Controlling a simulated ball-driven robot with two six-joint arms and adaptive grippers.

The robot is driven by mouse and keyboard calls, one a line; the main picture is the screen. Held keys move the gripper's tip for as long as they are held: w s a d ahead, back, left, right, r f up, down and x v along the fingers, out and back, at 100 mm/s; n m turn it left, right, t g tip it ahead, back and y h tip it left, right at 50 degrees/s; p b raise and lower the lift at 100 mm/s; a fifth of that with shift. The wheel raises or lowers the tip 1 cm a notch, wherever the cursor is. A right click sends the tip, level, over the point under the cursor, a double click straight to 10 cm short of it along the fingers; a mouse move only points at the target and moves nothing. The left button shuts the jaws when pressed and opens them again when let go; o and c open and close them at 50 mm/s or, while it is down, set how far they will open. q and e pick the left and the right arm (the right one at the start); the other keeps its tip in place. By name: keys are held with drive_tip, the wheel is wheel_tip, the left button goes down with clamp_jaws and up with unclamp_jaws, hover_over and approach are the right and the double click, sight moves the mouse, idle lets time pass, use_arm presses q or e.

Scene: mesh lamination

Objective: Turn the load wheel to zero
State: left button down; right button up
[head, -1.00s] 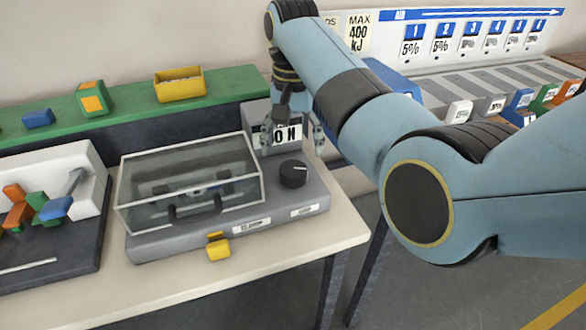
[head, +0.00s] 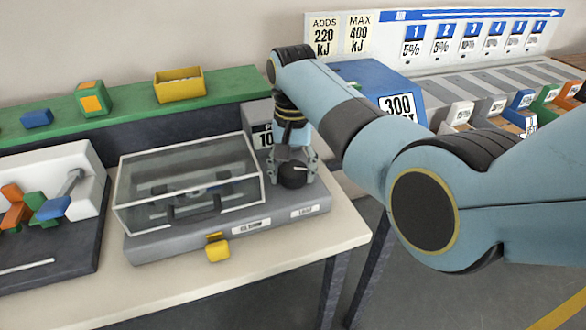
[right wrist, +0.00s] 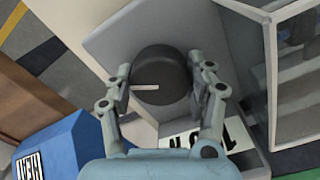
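The load wheel is a round black knob (head: 293,176) with a white pointer line, on the right end of the grey tester base. In the right wrist view the load wheel (right wrist: 165,72) lies between my fingers, its white line pointing left. My right gripper (head: 292,170) is over the wheel with one finger on each side. In the right wrist view the gripper (right wrist: 165,75) is open, and small gaps seem to show beside the wheel; contact is not clear. A load sign (head: 263,138) behind is partly hidden by my arm. My left gripper is not in view.
A clear-lidded box (head: 190,180) stands just left of the wheel. A yellow tab (head: 217,250) sits at the base's front. A blue box (head: 385,88) is to the right, beyond my arm. The table's front strip (head: 330,237) is clear.

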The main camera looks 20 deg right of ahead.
drive_tip(key=c, duration=0.4)
drive_tip(key=shift+c, duration=0.2)
drive_tip(key=shift+r, duration=0.1)
